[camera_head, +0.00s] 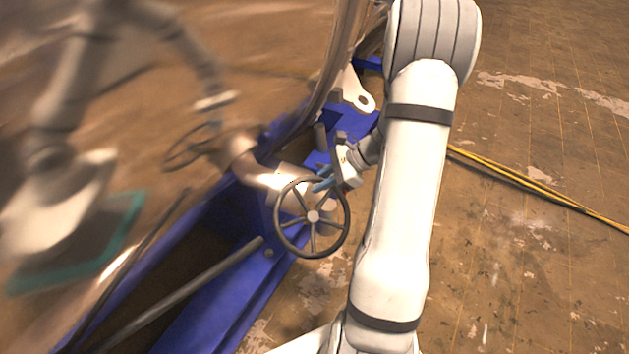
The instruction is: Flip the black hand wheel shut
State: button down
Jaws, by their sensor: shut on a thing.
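The black hand wheel (345,232) is a spoked ring with a pale hub, standing in front of a shiny metal pipe at the middle of the view. My gripper (322,184) reaches in from the right and is at the wheel's upper right rim. Its bluish fingers are shut on the rim. The exact contact is small and partly hidden by the fingers. My white arm stands to the right of the wheel.
A blue frame (245,290) runs below and behind the wheel, with a grey bar (185,292) across it. A polished metal chamber wall at left mirrors my arm and the wheel. Yellow cables (530,182) lie on the worn brown floor at right, which is otherwise open.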

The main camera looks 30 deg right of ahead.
jog(key=shift+d+f+m+t, duration=0.15)
jog(key=shift+d+m+t, duration=0.15)
jog(key=shift+d+m, duration=0.3)
jog(key=c, duration=1.5)
grip_release()
jog(key=shift+f, duration=0.1)
jog(key=shift+c, duration=0.2)
jog(key=shift+o, duration=0.8)
jog(key=shift+s, duration=0.1)
jog(key=v, duration=0.7)
jog(key=shift+d, duration=0.35)
jog(key=shift+s+a+r+p, duration=0.1)
jog(key=shift+r+p, duration=0.15)
jog(key=shift+p, duration=0.05)
